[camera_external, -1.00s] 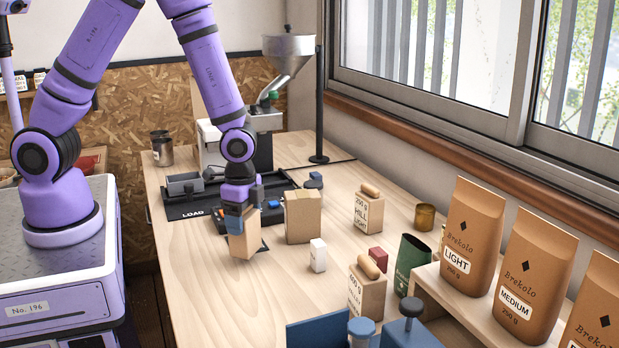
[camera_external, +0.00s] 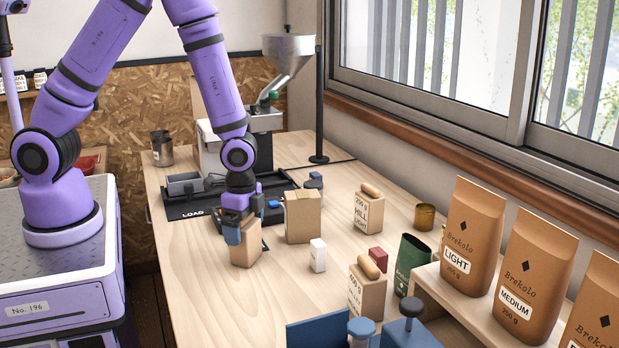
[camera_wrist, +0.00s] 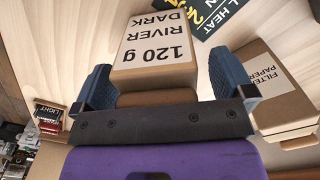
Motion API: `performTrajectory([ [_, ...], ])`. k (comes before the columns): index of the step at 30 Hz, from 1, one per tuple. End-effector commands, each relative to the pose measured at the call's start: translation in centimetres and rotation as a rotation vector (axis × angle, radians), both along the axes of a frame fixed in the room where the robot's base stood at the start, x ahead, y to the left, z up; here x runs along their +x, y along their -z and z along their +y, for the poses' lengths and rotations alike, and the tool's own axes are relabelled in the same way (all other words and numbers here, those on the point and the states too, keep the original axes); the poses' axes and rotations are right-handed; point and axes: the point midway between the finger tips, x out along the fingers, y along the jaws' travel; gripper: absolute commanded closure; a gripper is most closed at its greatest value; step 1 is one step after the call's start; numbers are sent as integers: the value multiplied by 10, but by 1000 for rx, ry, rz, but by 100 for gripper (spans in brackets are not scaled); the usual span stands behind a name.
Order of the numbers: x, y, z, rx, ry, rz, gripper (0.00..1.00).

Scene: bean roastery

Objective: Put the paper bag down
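The paper bag (camera_external: 245,247) is a small tan bag standing upright on the wooden table, left of a larger tan box. In the wrist view, the paper bag (camera_wrist: 152,52) shows a white label reading "RIVER DARK 120 g". My gripper (camera_external: 245,222) is over the bag's top, with its blue fingers on either side. In the wrist view, my gripper (camera_wrist: 165,85) has its fingers spread, with a gap between the bag and the right finger. The left finger is close beside the bag; contact there is unclear. The bag's underside is hidden.
A filter-paper box (camera_external: 303,217) stands close on the right, also in the wrist view (camera_wrist: 270,88). A white box (camera_external: 318,256) is nearer the camera. A black load tray (camera_external: 188,208) and grinder lie behind. The table front left (camera_external: 215,305) is clear.

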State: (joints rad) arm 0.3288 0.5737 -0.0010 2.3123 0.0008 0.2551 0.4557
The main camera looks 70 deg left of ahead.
Motion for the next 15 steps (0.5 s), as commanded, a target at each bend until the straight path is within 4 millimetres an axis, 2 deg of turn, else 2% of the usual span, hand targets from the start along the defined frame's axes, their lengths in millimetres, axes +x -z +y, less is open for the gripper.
performTrajectory([
  [8, 0, -11, 0, -1, 0, -2, 0],
  [15, 1, -48, 0, -1, 0, -4, 0],
])
